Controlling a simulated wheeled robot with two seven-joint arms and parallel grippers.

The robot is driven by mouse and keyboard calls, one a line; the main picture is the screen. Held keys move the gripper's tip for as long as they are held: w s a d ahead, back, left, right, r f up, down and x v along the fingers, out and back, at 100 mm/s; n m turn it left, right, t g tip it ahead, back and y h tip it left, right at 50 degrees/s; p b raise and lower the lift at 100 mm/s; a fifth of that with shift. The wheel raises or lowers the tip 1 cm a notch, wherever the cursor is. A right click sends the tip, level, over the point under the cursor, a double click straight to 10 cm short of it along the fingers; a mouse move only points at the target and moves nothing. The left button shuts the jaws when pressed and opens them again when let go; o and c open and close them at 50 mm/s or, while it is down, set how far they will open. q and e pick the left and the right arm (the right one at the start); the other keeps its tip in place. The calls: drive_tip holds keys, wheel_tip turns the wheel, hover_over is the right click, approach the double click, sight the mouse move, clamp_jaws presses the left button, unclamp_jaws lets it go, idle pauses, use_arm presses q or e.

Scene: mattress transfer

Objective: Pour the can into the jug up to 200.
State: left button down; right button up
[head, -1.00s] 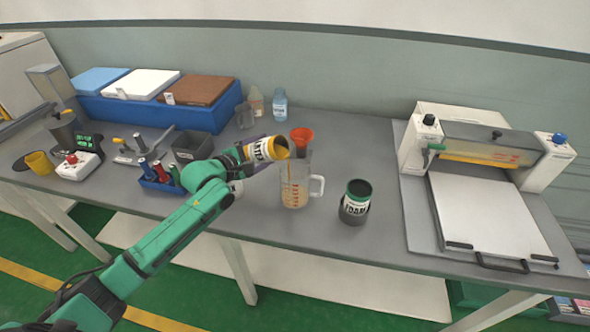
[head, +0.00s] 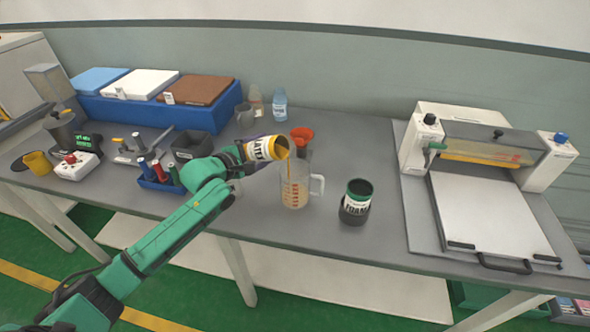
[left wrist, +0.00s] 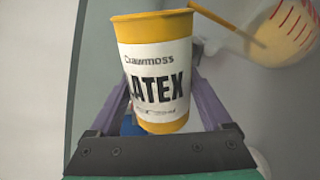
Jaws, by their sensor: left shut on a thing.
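A yellow can (head: 262,150) with a white LATEX label is held tilted over the jug, its mouth facing right. My left gripper (head: 243,154) is shut on it; in the left wrist view the can (left wrist: 154,75) sits between the purple fingers (left wrist: 168,105). A thin yellow stream (head: 289,169) falls from the can's lip into the clear jug (head: 300,192). The jug stands upright on the bench, with red markings and pale liquid in its lower part. The liquid's exact level against the marks is too small to read. My right gripper is not in view.
A dark can labelled FOAM (head: 356,202) stands right of the jug. A blue rack (head: 157,181) is left of the can. A white press (head: 480,190) fills the right side.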

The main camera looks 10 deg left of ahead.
use_arm(q)
drive_tip(key=shift+m+y+b, duration=0.4)
drive_tip(key=shift+m+b, duration=0.1)
drive_tip(key=shift+b, duration=0.5)
idle(1.0)
